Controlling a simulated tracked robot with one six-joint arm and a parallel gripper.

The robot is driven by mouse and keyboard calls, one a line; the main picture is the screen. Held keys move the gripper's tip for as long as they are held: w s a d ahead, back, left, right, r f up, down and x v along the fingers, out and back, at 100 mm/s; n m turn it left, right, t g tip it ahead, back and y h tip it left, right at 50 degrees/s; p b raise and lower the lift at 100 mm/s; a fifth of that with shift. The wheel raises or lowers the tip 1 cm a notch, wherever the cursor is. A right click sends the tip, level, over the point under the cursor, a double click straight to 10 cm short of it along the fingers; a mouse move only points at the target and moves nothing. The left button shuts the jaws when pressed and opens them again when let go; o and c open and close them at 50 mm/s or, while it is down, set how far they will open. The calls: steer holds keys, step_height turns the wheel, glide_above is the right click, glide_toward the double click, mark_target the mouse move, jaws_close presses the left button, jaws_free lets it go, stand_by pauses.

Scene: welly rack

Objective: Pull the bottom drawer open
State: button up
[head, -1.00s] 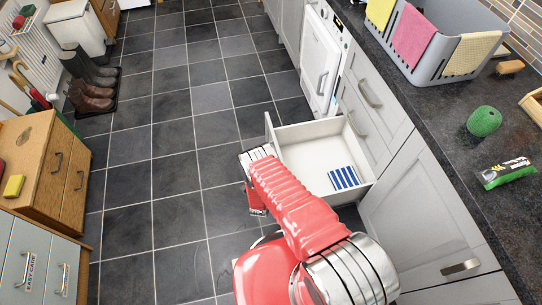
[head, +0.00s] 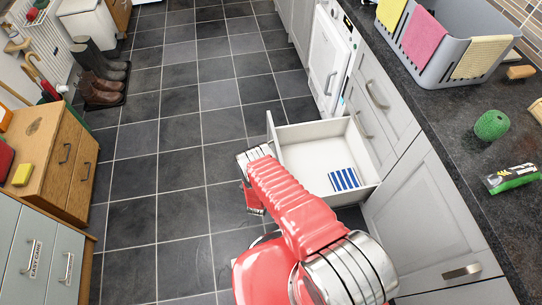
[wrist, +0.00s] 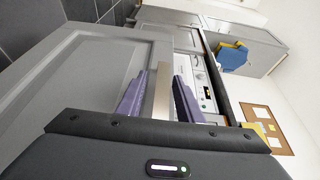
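The bottom drawer (head: 318,150) is a white drawer standing well open from the grey cabinet in the head view. A blue-and-white striped item (head: 344,179) lies inside it. In the wrist view, my gripper (wrist: 160,95) has its purple fingers on either side of the silver bar handle (wrist: 162,92) and appears shut on it. The grey drawer front (wrist: 75,80) fills the left of that view. In the head view my red arm reaches to the drawer's front side, and the fingers and handle are hidden there.
A wooden chest (head: 60,160) and a grey-blue cabinet (head: 40,255) stand at left. Boots (head: 100,85) sit on a tray further back. The tiled floor (head: 180,170) between is clear. A worktop with a grey basket (head: 440,45) runs along the right.

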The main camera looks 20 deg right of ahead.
steer(key=shift+r, duration=0.1)
steer(key=shift+a, duration=0.1)
steer(key=v, duration=1.3)
steer(key=shift+s, duration=0.35)
steer(key=shift+a, duration=0.1)
